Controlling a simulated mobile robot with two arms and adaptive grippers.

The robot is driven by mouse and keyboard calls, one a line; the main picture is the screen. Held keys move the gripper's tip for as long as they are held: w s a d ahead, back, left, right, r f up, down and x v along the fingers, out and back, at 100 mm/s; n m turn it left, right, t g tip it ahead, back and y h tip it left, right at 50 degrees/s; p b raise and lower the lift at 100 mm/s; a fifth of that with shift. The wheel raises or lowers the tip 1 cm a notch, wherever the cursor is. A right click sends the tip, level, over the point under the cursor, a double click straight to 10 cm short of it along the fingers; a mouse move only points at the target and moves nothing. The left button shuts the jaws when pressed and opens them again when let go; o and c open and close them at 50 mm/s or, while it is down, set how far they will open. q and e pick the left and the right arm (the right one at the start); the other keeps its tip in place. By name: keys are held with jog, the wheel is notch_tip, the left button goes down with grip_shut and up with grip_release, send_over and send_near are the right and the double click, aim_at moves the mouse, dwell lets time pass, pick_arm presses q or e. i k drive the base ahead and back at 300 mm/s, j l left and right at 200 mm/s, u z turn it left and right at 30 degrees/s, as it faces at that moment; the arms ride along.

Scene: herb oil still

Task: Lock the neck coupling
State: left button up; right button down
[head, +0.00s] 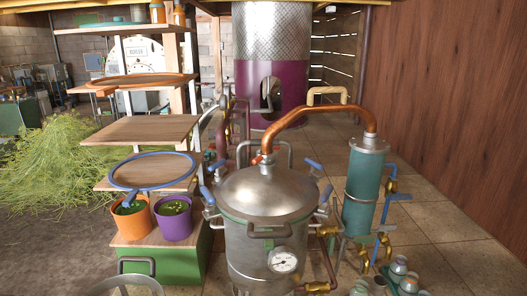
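A steel still pot (262,235) stands in the middle foreground with its domed lid (265,190) on. A copper neck pipe (318,112) rises from the top of the lid and arches right to the green condenser (362,185). A small orange-red fitting (257,159) shows where the neck meets the lid; it is too small to tell whether this coupling is locked. Clamps with blue handles, such as this one (326,193), sit around the lid's rim. Neither of my grippers is in view.
A wooden shelf (140,130) stands left, with a blue ring (153,171), an orange pot (131,220) and a purple pot (174,221). Valves and pipes (388,235) crowd the condenser's right side. Small jars (399,265) stand at lower right. Tiled floor (465,255) is open on the right.

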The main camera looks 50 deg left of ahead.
aim_at(260, 157)
jog(key=u, duration=1.45)
jog(key=i+u, duration=0.2)
jog(key=k+l, duration=0.05)
jog(key=k, duration=0.05)
